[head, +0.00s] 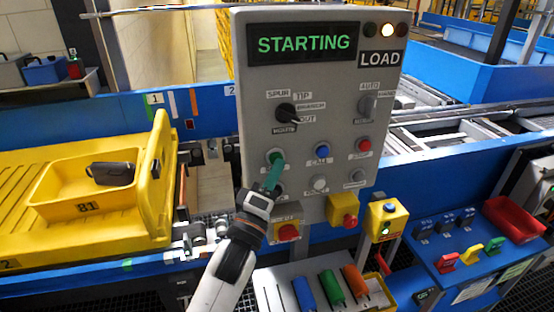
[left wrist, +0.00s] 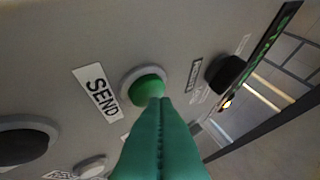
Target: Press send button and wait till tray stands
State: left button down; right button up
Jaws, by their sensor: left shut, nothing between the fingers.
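The grey control panel (head: 320,75) stands in the middle of the head view; its display (head: 304,44) reads STARTING in green. My left gripper (head: 275,165) is shut, with its green fingertips at the green send button and covering part of it. In the left wrist view the green send button (left wrist: 146,86) sits in a pale ring beside the SEND label (left wrist: 98,91). The tips (left wrist: 160,102) overlap its lower edge; I cannot tell how far it is pressed. The yellow tray (head: 50,190), marked B1, holds a dark case (head: 111,173) on a yellow carrier (head: 160,150) at left.
Other panel controls surround the button: a blue CALL button (head: 321,152), a red button (head: 364,145) and black selector knobs (head: 287,111). A lamp (head: 387,31) glows at upper right. Red stop knobs (head: 287,232) sit below. Coloured cylinders (head: 331,285) and a red bin (head: 514,217) are at lower right.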

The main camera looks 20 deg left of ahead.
pick_arm(q)
jog(key=shift+s+d, duration=0.35)
jog(key=shift+s, duration=0.2)
